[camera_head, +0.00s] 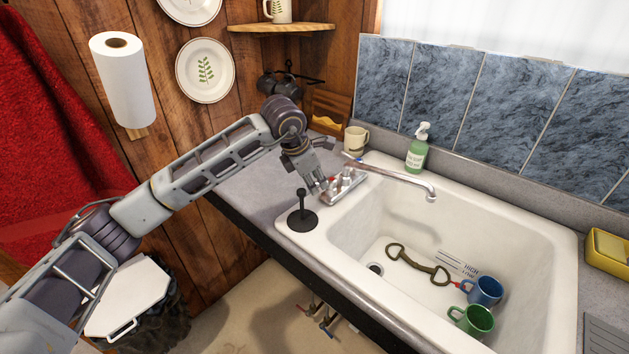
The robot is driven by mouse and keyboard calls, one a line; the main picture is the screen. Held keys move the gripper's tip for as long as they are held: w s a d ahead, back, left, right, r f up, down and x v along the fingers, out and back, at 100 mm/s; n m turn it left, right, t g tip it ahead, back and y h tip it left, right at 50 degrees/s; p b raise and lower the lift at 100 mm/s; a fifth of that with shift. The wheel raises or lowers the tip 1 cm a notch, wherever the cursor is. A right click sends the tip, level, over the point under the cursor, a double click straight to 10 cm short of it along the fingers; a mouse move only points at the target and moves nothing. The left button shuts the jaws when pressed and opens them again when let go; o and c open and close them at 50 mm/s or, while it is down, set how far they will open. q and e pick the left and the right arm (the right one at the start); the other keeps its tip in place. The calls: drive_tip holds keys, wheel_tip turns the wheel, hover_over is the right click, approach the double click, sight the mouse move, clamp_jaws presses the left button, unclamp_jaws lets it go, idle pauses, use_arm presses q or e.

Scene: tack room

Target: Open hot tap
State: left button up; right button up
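The tap (400,178) is a metal mixer with a long spout at the back left corner of the white sink (480,212). Its base (348,188) carries small handles, one with a red mark near my fingers. My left gripper (318,188) points down at the left end of the tap base, very close to the handles. I cannot tell whether it touches one. Its fingers are small here and partly merge with the tap, so their opening is unclear. My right gripper is not in view.
A black plunger-like stopper (303,213) stands on the sink's left rim, near my gripper. A beige mug (356,139) and a green soap bottle (418,149) stand behind the tap. Blue (485,290) and green (472,319) mugs and a metal bit (418,264) lie in the basin.

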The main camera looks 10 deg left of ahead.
use_arm(q)
drive_tip(key=v, duration=1.1)
drive_tip(key=shift+a+r, duration=0.1)
